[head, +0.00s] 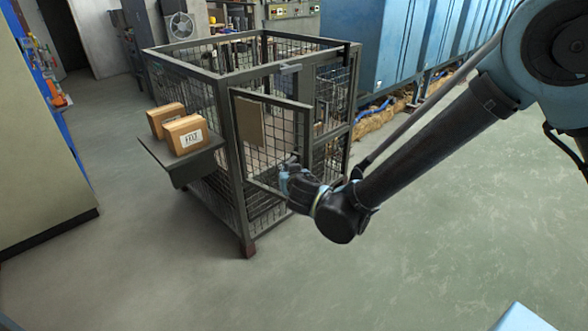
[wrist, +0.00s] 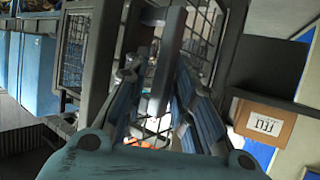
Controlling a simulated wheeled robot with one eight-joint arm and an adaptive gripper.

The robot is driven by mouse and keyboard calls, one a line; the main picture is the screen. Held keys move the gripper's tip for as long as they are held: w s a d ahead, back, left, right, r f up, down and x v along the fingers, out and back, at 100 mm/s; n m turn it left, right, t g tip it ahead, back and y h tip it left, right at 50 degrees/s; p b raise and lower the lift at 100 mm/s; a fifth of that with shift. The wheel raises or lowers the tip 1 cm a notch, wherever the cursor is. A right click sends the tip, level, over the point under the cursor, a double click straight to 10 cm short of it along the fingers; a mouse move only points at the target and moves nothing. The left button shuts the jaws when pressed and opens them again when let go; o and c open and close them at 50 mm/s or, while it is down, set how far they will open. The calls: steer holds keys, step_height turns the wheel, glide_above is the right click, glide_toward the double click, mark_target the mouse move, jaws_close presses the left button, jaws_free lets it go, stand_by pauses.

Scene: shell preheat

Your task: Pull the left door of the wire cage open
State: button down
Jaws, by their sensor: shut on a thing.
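The wire cage (head: 232,180) stands mid-left in the head view, a dark metal frame with mesh walls. Its left door (head: 270,100) is a framed mesh panel with a tan plate on it. The door stands partly open, its right edge swung out from the cage front. My gripper (head: 290,176) is at the door's lower right edge. In the wrist view my gripper (wrist: 157,85) is shut on the door handle (wrist: 168,60), a grey bar between the fingers. In the head view the gripper hides the handle.
Two cardboard boxes (head: 185,135) sit on a side shelf (head: 180,168) at the cage's left. Blue cabinets (head: 400,45) line the back right, with straw-like bundles (head: 375,130) at their foot. A beige cabinet (head: 35,150) stands at left. The floor before the cage is clear.

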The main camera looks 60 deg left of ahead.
steer(key=shift+s+a+r, duration=0.45)
steer(key=shift+s+a, duration=0.05)
steer(key=shift+s, duration=0.05)
steer(key=c, duration=1.6)
jaws_free()
steer(key=shift+a+f, duration=0.1)
steer(key=shift+w, duration=0.1)
steer(key=shift+d, duration=0.2)
steer(key=v, duration=1.1)
steer(key=shift+d, duration=0.55)
steer(key=shift+w+f, duration=0.1)
